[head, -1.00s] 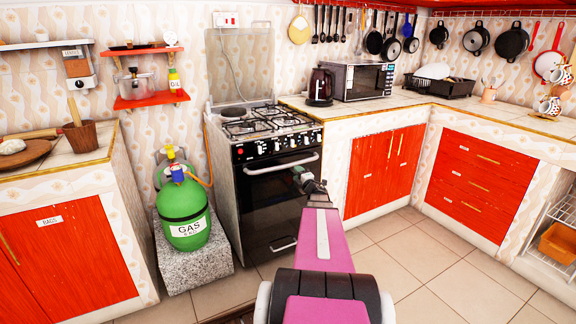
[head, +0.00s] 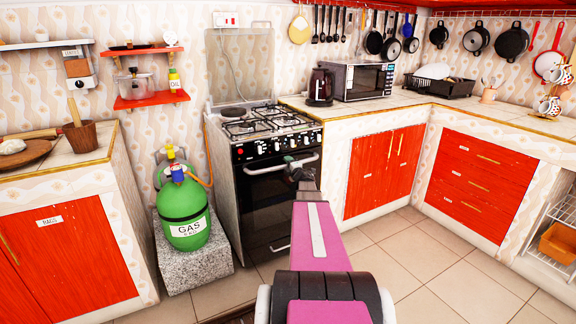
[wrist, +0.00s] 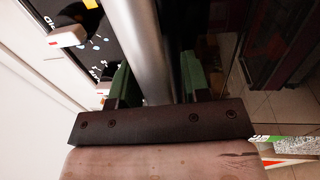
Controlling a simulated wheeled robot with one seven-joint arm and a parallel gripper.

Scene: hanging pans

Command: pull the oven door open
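The black oven (head: 272,205) stands under the gas hob, its door closed in the head view. Its silver handle (head: 262,169) runs across the top of the door. My gripper (head: 293,163) is at the right part of the handle. In the wrist view the handle (wrist: 142,45) runs between the two green fingers of my gripper (wrist: 156,83). The fingers are spread on either side of the bar, with a dark gap towards the right finger. Fingertip contact is partly hidden by the bar and the gripper body.
A green gas bottle (head: 186,212) stands on a stone block (head: 197,274) left of the oven. Red cupboard doors (head: 384,170) are to the right. Oven knobs (wrist: 68,37) show near the gripper in the wrist view. The tiled floor (head: 380,262) at the right front is clear.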

